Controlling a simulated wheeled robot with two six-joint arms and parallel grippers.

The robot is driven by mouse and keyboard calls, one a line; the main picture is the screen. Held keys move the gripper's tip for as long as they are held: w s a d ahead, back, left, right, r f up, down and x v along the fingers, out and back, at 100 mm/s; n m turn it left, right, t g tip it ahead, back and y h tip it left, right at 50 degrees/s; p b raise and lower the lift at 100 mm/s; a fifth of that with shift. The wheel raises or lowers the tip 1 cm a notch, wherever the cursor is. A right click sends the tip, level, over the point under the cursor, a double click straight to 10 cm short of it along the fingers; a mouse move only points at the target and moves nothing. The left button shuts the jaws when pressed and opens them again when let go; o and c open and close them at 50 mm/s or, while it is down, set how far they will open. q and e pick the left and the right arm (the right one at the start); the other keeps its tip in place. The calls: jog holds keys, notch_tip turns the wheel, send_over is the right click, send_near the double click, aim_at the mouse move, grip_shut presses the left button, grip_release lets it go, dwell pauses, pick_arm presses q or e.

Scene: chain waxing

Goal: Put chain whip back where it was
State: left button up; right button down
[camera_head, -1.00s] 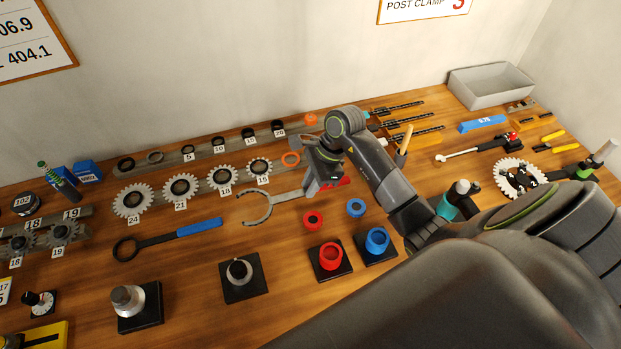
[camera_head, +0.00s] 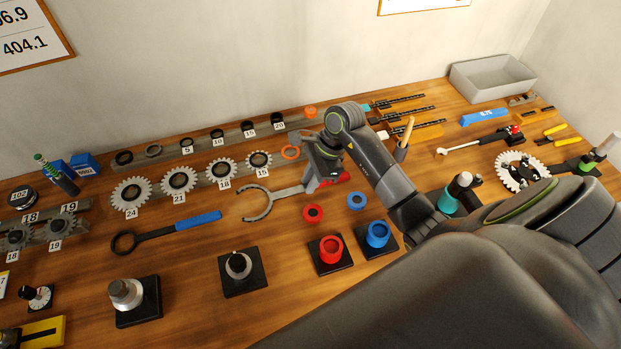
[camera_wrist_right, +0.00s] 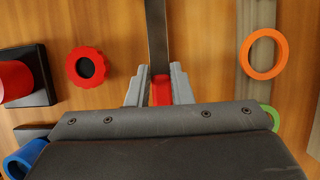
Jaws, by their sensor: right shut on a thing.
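The chain whip is a grey tool with a curved open hook (camera_head: 258,205) and a red handle (camera_head: 336,179). My right gripper (camera_head: 314,180) is shut on it near where the grey shaft meets the handle. In the right wrist view, the fingers (camera_wrist_right: 160,88) close on the red handle (camera_wrist_right: 161,92), and the grey shaft (camera_wrist_right: 156,40) runs up out of the frame. The hook points left, in front of the sprocket row. I cannot tell whether the tool touches the bench. My left gripper is not in view.
A blue-handled ring tool (camera_head: 165,233) lies left of the hook. Sprockets on a rail (camera_head: 208,186) stand behind it. A red ring (camera_head: 313,213), a blue ring (camera_head: 357,201), a red cup (camera_head: 331,249) and a blue cup (camera_head: 377,234) are in front. An orange ring (camera_wrist_right: 264,54) is close by.

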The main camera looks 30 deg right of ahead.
jog(key=shift+f, duration=0.2)
jog(key=c, duration=1.2)
grip_release()
jog(key=p+v, duration=0.7)
jog(key=v, duration=1)
jog(key=shift+r+p, duration=0.2)
jog(key=shift+p, duration=0.2)
jog(key=shift+s, duration=0.1)
